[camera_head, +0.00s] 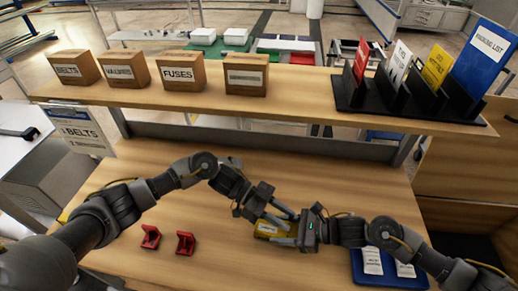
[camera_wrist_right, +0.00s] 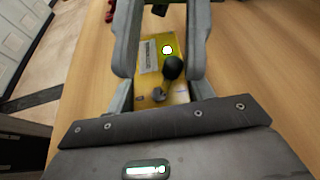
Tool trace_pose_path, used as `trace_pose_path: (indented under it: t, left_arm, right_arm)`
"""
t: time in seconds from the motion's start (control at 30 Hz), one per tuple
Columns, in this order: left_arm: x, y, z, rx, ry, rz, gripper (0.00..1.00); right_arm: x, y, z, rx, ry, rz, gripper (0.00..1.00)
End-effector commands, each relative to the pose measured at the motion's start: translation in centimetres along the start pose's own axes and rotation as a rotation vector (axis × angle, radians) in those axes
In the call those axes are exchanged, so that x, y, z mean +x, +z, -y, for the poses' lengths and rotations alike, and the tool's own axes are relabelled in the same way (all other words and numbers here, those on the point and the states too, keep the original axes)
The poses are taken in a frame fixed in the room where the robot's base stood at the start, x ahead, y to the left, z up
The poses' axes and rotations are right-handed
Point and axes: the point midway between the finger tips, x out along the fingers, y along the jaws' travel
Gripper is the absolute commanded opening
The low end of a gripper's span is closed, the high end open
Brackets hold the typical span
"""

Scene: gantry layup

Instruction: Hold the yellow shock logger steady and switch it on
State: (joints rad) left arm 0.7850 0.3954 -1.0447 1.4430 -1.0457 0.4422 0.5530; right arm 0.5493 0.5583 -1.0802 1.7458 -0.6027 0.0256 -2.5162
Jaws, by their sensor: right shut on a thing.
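The yellow shock logger (camera_head: 266,229) is low over or on the wooden table, in front of both grippers; I cannot tell if it touches the table. My right gripper (camera_head: 280,229) reaches in from the right and is shut on it. In the right wrist view the logger (camera_wrist_right: 150,68) lies between the right fingers (camera_wrist_right: 164,45). Its face shows a pale label, a bright white-green light, a black round knob and a small grey lever. My left gripper (camera_head: 262,208) is close above the logger; its fingertips are partly hidden and their opening is unclear.
Two red brackets (camera_head: 185,243) stand left on the table. A blue tray (camera_head: 380,278) with white labelled packets lies at right, under my right arm. A shelf (camera_head: 310,88) behind holds several cardboard boxes and a black rack with folders.

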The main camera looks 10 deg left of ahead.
Motion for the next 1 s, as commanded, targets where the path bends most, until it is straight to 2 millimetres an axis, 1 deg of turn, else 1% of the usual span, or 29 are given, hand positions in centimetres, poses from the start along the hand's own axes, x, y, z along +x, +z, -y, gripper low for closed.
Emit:
trace_pose_path:
  t: [0.03, 0.17, 0.27, 0.3, 0.83, 0.87, 0.9, 1.0]
  left_arm:
    - [0.0, 0.1, -0.6, 0.063, -0.018, 0.014, 0.33]
    - [0.2, 0.0, -1.6, 0.267, -0.084, 0.057, 0.33]
    - [0.5, 0.2, -2.5, 0.452, -0.145, 0.096, 0.33]
    - [-0.3, 0.1, -2.5, 0.478, -0.157, 0.103, 0.33]
    - [-11.6, -0.6, -4.3, 0.465, -0.154, 0.101, 0.33]
    - [-11.6, -1.0, -4.0, 0.478, -0.165, 0.083, 0.33]
    - [-11.7, -1.4, -3.2, 0.49, -0.195, 0.062, 0.33]
    - [-12.2, -1.9, -1.1, 0.507, -0.27, 0.025, 0.33]
  right_arm:
    - [0.0, 0.0, 0.0, 0.0, 0.0, 0.0, 0.25]
    - [0.0, 0.0, 0.0, 0.0, -0.001, 0.0, 0.25]
    - [0.0, 0.0, 0.0, 0.0, -0.001, 0.0, 0.25]
    - [0.0, 0.0, 0.0, 0.0, -0.001, 0.0, 0.25]
    - [0.0, 0.0, 0.0, 0.0, -0.001, 0.0, 0.25]
    - [0.0, 0.0, 0.0, 0.0, -0.001, 0.0, 0.25]
    - [0.0, 0.0, 0.0, 0.0, -0.001, 0.0, 0.25]
    - [0.0, 0.0, 0.0, 0.0, 0.0, 0.001, 0.25]
